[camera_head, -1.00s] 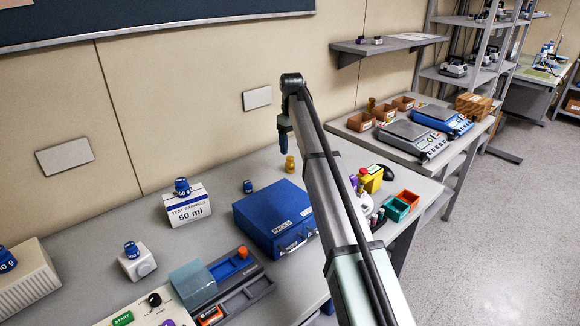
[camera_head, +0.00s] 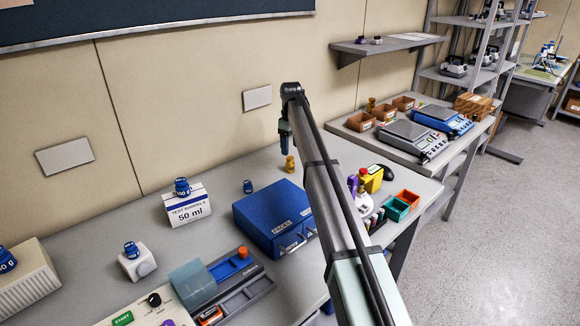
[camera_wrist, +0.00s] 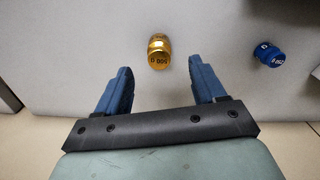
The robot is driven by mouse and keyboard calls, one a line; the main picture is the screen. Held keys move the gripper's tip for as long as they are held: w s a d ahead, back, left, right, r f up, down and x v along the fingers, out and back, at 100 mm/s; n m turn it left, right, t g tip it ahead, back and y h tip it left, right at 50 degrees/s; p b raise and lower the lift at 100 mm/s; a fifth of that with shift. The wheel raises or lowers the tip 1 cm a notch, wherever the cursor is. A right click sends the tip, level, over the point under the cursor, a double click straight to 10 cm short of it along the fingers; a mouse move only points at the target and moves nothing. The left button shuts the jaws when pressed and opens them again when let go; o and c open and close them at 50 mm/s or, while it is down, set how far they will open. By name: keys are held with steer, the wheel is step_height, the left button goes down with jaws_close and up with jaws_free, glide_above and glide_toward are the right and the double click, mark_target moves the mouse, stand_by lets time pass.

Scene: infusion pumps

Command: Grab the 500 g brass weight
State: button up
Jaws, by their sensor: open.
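The brass weight (camera_head: 290,164) stands upright on the grey bench, behind the blue case. In the wrist view the brass weight (camera_wrist: 159,52) shows its "500" marking, upside down. My gripper (camera_head: 284,138) is above the bench near the weight, partly hidden by my own arm in the head view. In the wrist view my gripper (camera_wrist: 160,68) is open, with its two blue fingers apart and empty. The weight lies just ahead of the fingertips, roughly centred between them, and is not held.
A blue weight (camera_wrist: 269,54) stands to the right in the wrist view; it also shows in the head view (camera_head: 247,187). The blue case (camera_head: 274,216) is in front of the brass weight. A yellow box (camera_head: 371,180) and small bins (camera_head: 396,209) stand to the right.

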mark_target(290, 157)
steer(key=shift+w+a+f, duration=0.1)
steer(key=shift+f, duration=2)
steer(key=shift+w+a+f, duration=0.1)
steer(key=shift+f, duration=2)
steer(key=shift+c, duration=0.3)
jaws_close()
